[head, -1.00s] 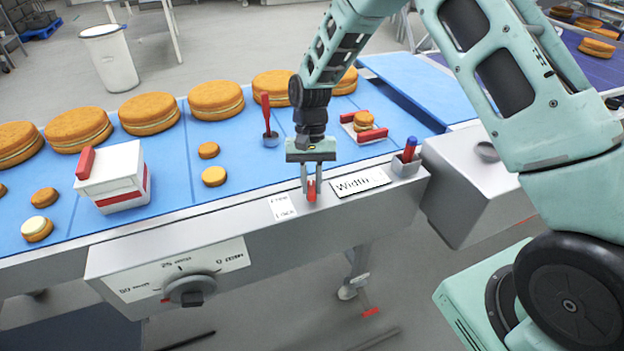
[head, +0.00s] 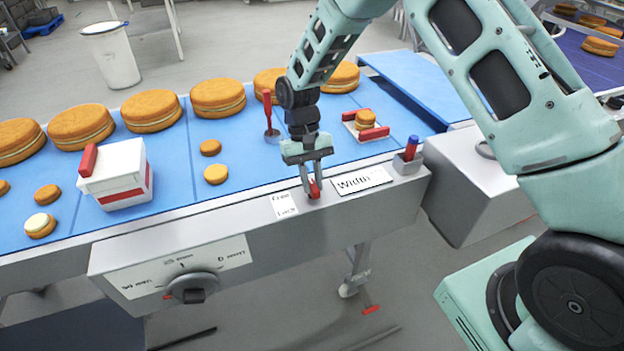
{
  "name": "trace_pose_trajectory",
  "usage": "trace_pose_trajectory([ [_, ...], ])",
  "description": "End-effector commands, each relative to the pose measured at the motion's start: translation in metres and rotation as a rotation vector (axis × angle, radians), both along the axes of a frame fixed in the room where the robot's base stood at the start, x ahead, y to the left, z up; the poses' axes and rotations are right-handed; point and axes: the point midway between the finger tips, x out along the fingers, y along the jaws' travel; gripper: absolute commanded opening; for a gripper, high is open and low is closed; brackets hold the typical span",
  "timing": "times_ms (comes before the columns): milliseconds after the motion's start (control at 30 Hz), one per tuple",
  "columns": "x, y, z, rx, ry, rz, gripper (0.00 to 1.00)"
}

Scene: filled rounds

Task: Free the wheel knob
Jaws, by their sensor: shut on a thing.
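My gripper (head: 313,188) is shut on a small red lever (head: 315,189) at the front edge of the conveyor. The fingers hide part of the lever. A white label (head: 284,205), which seems to read Free and Lock, is just left of it. The grey wheel knob (head: 193,289) sits lower left on the front panel, in front of a white scale plate (head: 235,252). My gripper is apart from the knob.
A "Width" plate (head: 361,180) is just right of my gripper, then a grey holder (head: 408,163) with red and blue pieces. Round cakes (head: 218,97), a white box (head: 117,176) and a red-handled tool (head: 269,112) are on the blue belt (head: 245,150).

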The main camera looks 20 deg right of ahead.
Motion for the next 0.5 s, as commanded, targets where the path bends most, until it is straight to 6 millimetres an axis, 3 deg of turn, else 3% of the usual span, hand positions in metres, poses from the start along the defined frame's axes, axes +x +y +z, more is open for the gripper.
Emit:
trace_pose_trajectory([
  [133, 0.0011, -0.0005, 0.0008, 0.0, -0.003, 0.002, 0.0],
  [167, 0.001, -0.0005, 0.0009, 0.0, -0.003, 0.002, 0.24],
  [200, 0.001, -0.0004, 0.0009, 0.0, -0.003, 0.002, 0.35],
  [233, 0.001, -0.0004, 0.0008, 0.0, -0.003, 0.001, 0.4],
  [500, 0.0006, -0.0001, 0.0006, 0.0, -0.001, 0.0, 0.4],
])
